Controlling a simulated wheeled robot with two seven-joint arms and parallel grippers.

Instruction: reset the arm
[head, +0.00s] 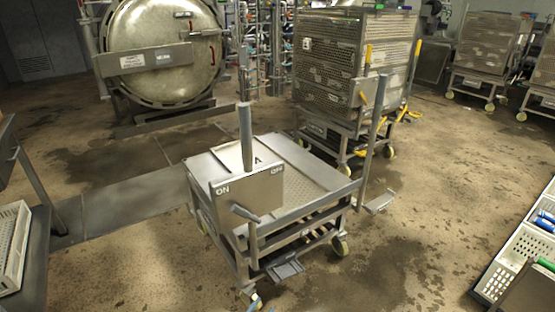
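Neither of my grippers can be made out in the head view. A low steel trolley (315,172) stands in the middle of the floor, its flat top empty. On its near side is a grey plate (262,190) marked ON at the left and OFF at the right. A short grey lever (243,212) sits at the plate's lower edge, with its end towards the left, below the ON mark. A thick upright grey post (245,135) rises above the plate. A thinner post (374,135) stands at the trolley's right corner.
A round retort door (165,85) is shut at the back left. A tall mesh cage (325,65) on wheels stands behind the trolley; more cages (488,45) stand back right. White crates lie at the left (12,245) and right (515,262) edges. Wet, stained floor is open around the trolley.

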